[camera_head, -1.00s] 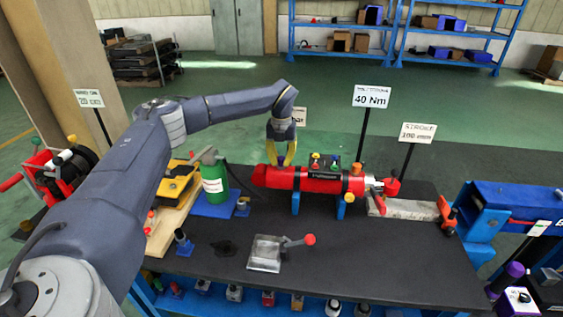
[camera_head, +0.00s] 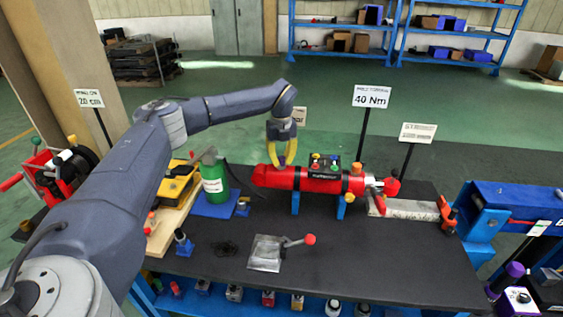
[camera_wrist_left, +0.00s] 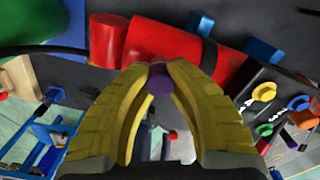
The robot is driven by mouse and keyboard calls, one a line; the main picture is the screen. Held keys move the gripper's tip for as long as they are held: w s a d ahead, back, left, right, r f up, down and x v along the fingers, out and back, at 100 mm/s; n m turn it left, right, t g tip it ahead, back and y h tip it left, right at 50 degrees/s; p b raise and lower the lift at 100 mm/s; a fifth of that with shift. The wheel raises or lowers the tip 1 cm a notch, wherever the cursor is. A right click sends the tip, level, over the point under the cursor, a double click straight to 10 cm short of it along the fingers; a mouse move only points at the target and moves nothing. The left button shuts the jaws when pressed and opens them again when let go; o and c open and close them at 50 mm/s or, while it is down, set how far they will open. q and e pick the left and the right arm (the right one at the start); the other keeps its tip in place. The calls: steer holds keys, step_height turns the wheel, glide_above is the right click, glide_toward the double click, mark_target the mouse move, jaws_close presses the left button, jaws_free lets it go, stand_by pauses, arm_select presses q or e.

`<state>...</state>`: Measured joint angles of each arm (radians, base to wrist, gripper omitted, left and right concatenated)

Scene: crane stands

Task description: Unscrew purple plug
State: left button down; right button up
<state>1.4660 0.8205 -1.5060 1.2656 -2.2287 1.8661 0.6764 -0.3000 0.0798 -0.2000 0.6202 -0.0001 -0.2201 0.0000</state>
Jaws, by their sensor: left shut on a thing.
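The purple plug (camera_wrist_left: 159,79) shows in the left wrist view between the yellow fingertips of my left gripper (camera_wrist_left: 158,70). It is next to the side of a red cylinder (camera_wrist_left: 165,52). My left gripper is shut on the plug. In the head view my left gripper (camera_head: 281,160) reaches down onto the left part of the red cylinder (camera_head: 325,182), which lies level on blue supports. How deep the plug sits in the cylinder cannot be told. My right gripper is not in view.
A black block with coloured knobs (camera_head: 325,166) sits on the cylinder, right of my gripper. A green bottle (camera_head: 213,183) stands left of it. A sign reading 40 Nm (camera_head: 371,96) stands behind. The front of the dark table (camera_head: 350,255) is mostly clear.

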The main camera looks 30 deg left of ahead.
arm_select(q)
steer(key=shift+n, duration=0.3)
steer(key=n, duration=0.5)
steer(key=shift+r, duration=0.1)
stand_by(0.5)
steer(key=shift+w+n, duration=0.1)
steer(key=shift+n, duration=0.6)
steer(key=n, duration=0.3)
steer(key=shift+n, duration=0.4)
steer(key=shift+n, duration=2.6)
